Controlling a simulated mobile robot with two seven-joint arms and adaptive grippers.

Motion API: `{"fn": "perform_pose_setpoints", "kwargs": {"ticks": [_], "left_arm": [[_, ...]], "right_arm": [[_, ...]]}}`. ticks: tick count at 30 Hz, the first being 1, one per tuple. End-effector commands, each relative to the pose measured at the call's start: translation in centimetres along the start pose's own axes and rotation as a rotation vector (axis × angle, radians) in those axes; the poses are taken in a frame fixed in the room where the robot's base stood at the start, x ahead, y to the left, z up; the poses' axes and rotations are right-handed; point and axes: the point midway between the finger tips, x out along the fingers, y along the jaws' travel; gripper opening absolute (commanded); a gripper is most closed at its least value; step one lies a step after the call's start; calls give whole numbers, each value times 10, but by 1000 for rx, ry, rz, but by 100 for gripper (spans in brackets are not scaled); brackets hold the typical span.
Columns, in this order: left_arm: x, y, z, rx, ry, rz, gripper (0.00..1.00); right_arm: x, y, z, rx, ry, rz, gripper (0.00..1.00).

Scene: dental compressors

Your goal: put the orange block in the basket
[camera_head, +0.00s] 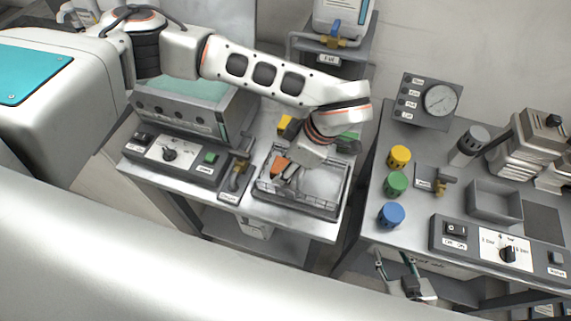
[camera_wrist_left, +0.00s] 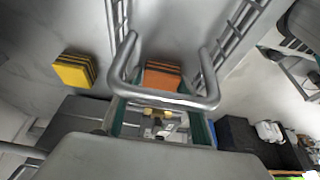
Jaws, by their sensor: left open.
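The orange block (camera_head: 280,165) is at the left side of the grey basket (camera_head: 322,208), beside the fingers of my left gripper (camera_head: 288,176). The left wrist view shows the orange block (camera_wrist_left: 163,76) ahead of the left gripper, behind a grey U-shaped tube (camera_wrist_left: 165,101). My left gripper is open and reaches down at the basket from above. I cannot tell if its fingers touch the block or if the block rests on the basket floor. My right gripper (camera_head: 396,264) is open and empty, low in front of the right table.
A yellow block (camera_head: 286,125) lies behind the basket; it also shows in the left wrist view (camera_wrist_left: 75,70). A control box (camera_head: 172,155) stands left of the basket. Yellow, green and blue knobs (camera_head: 397,183) and a gauge panel (camera_head: 425,101) stand on the right table.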

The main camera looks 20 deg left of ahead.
Motion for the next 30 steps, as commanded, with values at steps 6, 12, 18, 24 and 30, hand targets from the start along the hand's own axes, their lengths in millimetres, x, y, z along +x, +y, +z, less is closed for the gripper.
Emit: {"fn": "perform_pose_setpoints", "kwargs": {"ticks": [6,12,18,24,30], "left_arm": [[-13,1,-1,0,0,3,41],[-51,2,-1,0,0,6,41],[-91,1,-1,1,1,6,41],[-116,1,-1,1,1,3,41],[-123,0,-1,1,1,0,41]], "right_arm": [[-1,1,-3,0,4,1,40],[-1,1,-4,0,6,1,40],[0,0,-2,0,5,1,40],[0,0,-1,0,4,1,40],[1,0,1,0,1,0,40]]}}
